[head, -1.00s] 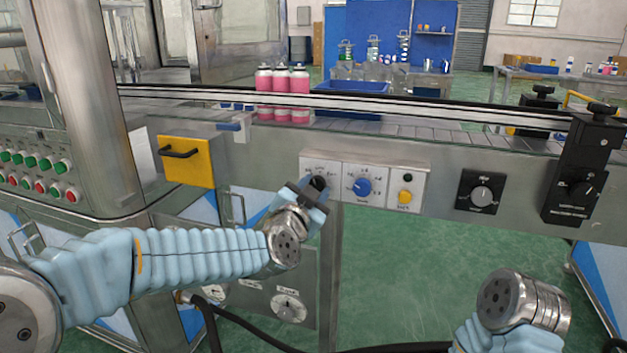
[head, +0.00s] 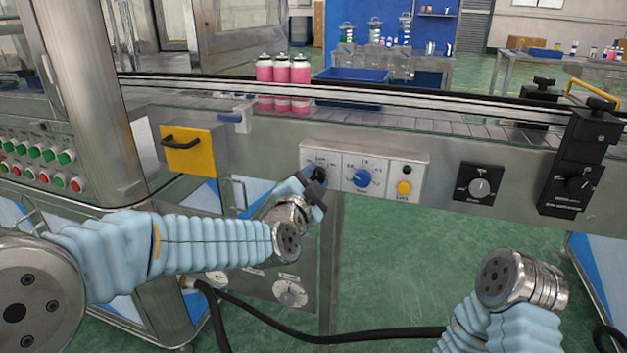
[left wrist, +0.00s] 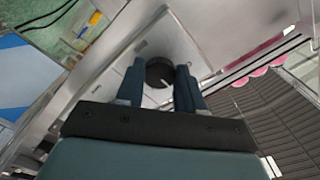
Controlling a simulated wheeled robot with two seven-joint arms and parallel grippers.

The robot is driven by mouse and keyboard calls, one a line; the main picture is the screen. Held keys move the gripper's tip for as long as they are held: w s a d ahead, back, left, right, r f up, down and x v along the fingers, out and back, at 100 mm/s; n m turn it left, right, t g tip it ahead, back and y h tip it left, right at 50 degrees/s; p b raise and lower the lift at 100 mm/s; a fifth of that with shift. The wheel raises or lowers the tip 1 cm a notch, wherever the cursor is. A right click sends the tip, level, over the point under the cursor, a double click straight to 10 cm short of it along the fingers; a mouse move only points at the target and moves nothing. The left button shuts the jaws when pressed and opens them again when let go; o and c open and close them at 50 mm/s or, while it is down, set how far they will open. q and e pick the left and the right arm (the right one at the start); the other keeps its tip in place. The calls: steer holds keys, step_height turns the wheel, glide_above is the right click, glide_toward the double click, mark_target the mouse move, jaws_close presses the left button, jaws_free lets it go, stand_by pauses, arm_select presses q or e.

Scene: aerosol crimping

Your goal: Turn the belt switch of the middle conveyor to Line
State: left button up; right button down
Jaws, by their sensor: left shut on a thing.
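The belt switch is a black round knob (left wrist: 160,72) with a white pointer mark, on the white control panel of the middle conveyor. In the left wrist view it sits between the two fingers of my left gripper (left wrist: 160,84), which is shut on it. In the head view the left gripper (head: 316,184) covers most of the switch at the panel's left section (head: 311,160), so its setting and most lettering are hidden. My right arm is at the lower right of the head view; its gripper fingers are not seen.
Right of the switch are a blue knob (head: 362,178) and a yellow button (head: 404,188). A separate black dial (head: 480,187) is further right. Pink cans (head: 282,72) stand on the conveyor above. A black hose (head: 330,338) runs low in front.

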arm_select(q)
steer(key=o, duration=1)
steer(key=shift+o, duration=0.2)
steer(key=b+v, duration=0.1)
steer(key=v, duration=1.3)
steer(key=shift+w+f, duration=0.1)
